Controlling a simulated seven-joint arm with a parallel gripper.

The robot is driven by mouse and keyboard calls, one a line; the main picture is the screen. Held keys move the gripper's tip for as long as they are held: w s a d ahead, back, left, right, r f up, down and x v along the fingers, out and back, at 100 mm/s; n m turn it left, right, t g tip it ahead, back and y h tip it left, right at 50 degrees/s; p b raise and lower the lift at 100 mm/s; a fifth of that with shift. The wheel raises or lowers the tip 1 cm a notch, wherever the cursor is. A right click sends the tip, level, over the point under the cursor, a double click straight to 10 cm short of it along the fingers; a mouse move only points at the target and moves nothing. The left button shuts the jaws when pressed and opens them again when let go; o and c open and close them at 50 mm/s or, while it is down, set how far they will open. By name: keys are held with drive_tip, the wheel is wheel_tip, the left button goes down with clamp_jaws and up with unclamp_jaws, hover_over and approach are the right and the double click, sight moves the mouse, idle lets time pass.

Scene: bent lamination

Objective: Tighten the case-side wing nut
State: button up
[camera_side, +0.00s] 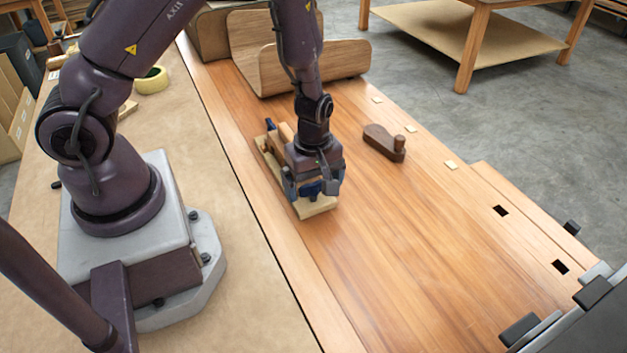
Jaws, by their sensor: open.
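My gripper (313,190) points down over the near end of a small wooden jig (318,208) on the bench. Its jaws are open around or just above a blue part (311,188), which may be a wing nut; I cannot tell whether they touch it. Another small blue part (270,125) shows at the far end of the jig, beside an upright wooden piece (286,133). My wrist hides much of the jig's middle. I cannot tell which blue part is the case-side wing nut.
A dark wooden plane-like block (384,143) lies right of the jig. Bent plywood shells (315,66) stand at the back of the bench. A yellow tape roll (151,80) sits on the left board.

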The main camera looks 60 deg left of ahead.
drive_tip(key=c, duration=0.9)
drive_tip(key=shift+c, duration=0.2)
